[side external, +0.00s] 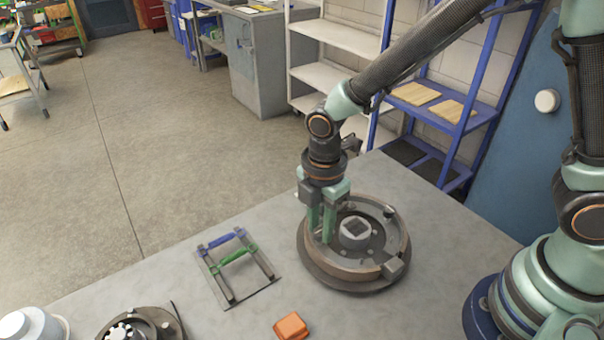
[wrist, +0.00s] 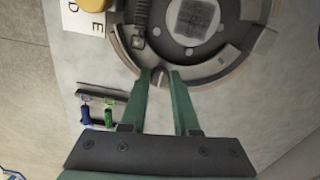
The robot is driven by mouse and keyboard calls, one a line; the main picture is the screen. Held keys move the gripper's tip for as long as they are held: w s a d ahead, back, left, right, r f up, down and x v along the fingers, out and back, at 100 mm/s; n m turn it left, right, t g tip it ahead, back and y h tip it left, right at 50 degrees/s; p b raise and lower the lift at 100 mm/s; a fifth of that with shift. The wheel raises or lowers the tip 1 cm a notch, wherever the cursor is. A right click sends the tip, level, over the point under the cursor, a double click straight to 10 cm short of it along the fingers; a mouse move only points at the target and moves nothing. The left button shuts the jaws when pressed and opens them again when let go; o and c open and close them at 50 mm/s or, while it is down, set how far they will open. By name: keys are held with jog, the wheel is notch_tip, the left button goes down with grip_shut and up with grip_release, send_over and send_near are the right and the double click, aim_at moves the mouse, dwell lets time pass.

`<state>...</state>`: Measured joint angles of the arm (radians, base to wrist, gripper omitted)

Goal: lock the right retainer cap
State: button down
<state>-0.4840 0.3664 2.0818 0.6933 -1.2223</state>
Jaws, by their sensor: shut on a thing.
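A round metal fixture (side external: 315,275) with a raised ring and a pale square-topped hub (side external: 355,231) stands on the grey table. It also shows in the wrist view (wrist: 228,66). My gripper (side external: 321,238) points down at the left part of the ring. In the wrist view its green fingers (wrist: 162,74) are shut on a small grey tab (wrist: 160,78) at the ring's edge. I cannot tell whether this tab is the right retainer cap. A grey block (side external: 395,268) sits on the ring's front right, and the fingers hide part of the ring.
A small dark frame (side external: 229,297) with a blue bar (side external: 221,240) and a green bar (side external: 238,254) lies left of the fixture. An orange block (side external: 291,326) lies in front. A dark round part (side external: 140,325) and a white part (side external: 30,325) stand front left. Table between is clear.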

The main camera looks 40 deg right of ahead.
jog(key=m, duration=0.8)
jog(key=shift+m, duration=0.3)
jog(key=m, duration=0.4)
jog(key=shift+m, duration=2.5)
jog(key=c, duration=0.6)
grip_release()
jog(key=shift+c, duration=0.2)
